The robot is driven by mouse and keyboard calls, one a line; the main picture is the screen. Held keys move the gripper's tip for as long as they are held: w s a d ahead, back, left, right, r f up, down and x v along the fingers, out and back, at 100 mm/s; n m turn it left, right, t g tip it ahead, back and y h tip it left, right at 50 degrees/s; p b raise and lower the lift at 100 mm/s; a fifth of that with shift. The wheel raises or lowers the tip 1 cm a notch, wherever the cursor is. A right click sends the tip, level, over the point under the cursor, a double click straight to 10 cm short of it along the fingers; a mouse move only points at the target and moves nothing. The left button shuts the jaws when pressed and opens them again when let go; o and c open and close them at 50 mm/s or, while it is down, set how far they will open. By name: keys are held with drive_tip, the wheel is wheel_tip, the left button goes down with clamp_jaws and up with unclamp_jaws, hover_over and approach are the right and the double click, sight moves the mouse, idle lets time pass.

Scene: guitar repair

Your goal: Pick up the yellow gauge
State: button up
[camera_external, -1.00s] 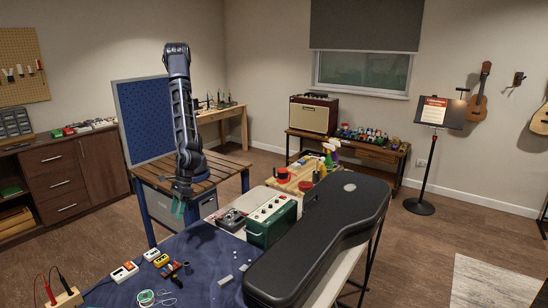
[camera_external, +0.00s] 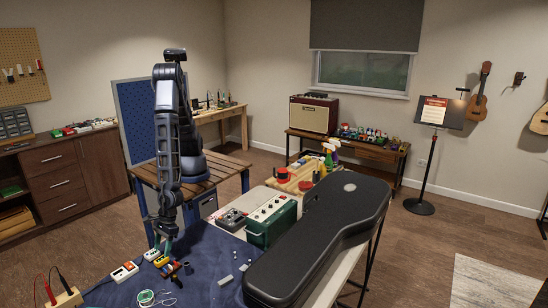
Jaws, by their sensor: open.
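A small yellow device (camera_external: 161,261), which looks like the gauge, lies on the dark blue cloth (camera_external: 205,262) at the near left of the table. A smaller partly yellow and white item (camera_external: 152,254) is just behind and left of it. My gripper (camera_external: 168,244) points down just above and behind the yellow device, with its teal fingertips close to it. The gripper is open and seems empty. Whether the fingers touch anything is too small to tell.
A white and red device (camera_external: 124,272) lies left of the yellow one. A dark cylinder (camera_external: 187,268) and a green spool (camera_external: 146,298) are nearby. A green box (camera_external: 270,221) and a black guitar case (camera_external: 320,240) stand to the right. Test leads (camera_external: 62,296) are at the near left.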

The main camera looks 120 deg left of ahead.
sight(161, 259)
drive_tip(key=shift+x, duration=2.75)
drive_tip(key=shift+w+a, duration=0.1)
drive_tip(key=shift+w, duration=0.05)
drive_tip(key=c, duration=1.1)
drive_tip(key=shift+c, duration=0.2)
